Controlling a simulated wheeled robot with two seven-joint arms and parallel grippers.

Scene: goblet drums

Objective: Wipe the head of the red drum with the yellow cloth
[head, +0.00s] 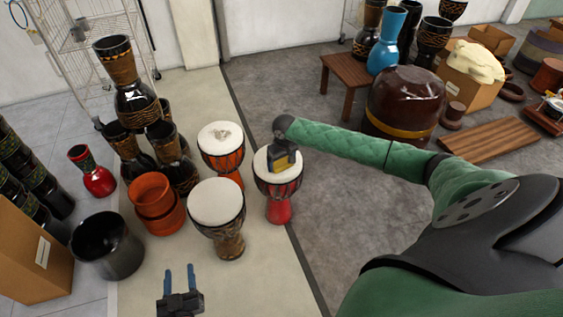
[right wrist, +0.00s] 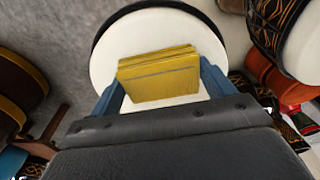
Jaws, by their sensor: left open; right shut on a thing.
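The red drum (head: 279,205) stands upright with a pale head (head: 262,162). My right gripper (head: 286,158) is over that head, coming in from the right. In the right wrist view, my right gripper (right wrist: 160,88) is shut on the folded yellow cloth (right wrist: 158,75), held between its blue fingers over the white head (right wrist: 140,38). The cloth also shows below the gripper in the head view (head: 284,163). It looks on or very close to the head; I cannot tell whether it touches. My left gripper (head: 180,280) is open and empty at the bottom, in front of the drums.
An orange drum (head: 221,145) and a brown drum (head: 216,202) stand close to the left of the red drum. Orange pots (head: 155,203) and a black pot (head: 107,246) are further left. A big brown drum (head: 405,100) is behind my right arm.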

